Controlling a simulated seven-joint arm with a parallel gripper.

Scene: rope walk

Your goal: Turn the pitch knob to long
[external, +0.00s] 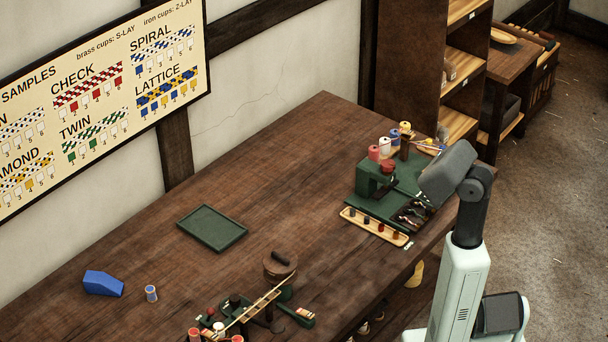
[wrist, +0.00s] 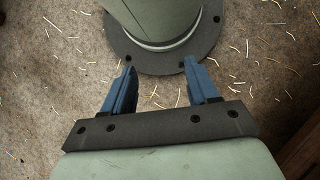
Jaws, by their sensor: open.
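A green machine box (external: 372,182) with a red round part (external: 388,167) on top stands on a green board at the table's far right end. A second green device (external: 235,310) with dark round parts sits near the front edge. I cannot tell at this size which part is the pitch knob, nor its setting. My gripper (wrist: 158,68) shows in the wrist view with two blue fingers apart and nothing between them. It is over the floor beside my own base, away from the table. In the external view I cannot make out the gripper.
Spools (external: 384,146) stand behind the box, and a wooden tray of small pegs (external: 375,226) lies before it. A green tray (external: 212,228), blue block (external: 103,283), small spool (external: 151,293) and round wooden piece (external: 280,265) are on the table (external: 290,170). Its middle is clear.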

